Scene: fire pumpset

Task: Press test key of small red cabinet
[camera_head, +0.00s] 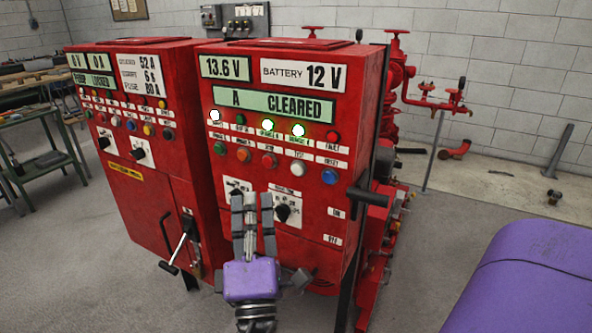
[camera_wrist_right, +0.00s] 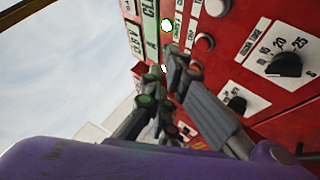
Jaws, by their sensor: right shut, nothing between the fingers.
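Two red cabinets stand side by side: a right one (camera_head: 318,222) with a green "A CLEARED" display and a left one (camera_head: 150,205). A white round key (camera_head: 298,167) under a "TEST" label sits in the lower button row of the right cabinet, between a red and a blue button. My right gripper (camera_head: 252,198), with grey fingers and a purple body, is shut and empty in front of this cabinet, below and left of the white key. The right wrist view shows its fingertips (camera_wrist_right: 166,74) close to the panel. Whether they touch it cannot be told. My left gripper is not in view.
A dark handle (camera_head: 368,196) sticks out at the right cabinet's right edge. A lever (camera_head: 178,250) stands out from the left cabinet's lower front. A black rotary knob (camera_head: 283,212) sits right of my fingers. Red pipework (camera_head: 398,75) stands behind; a green table (camera_head: 45,150) is at left.

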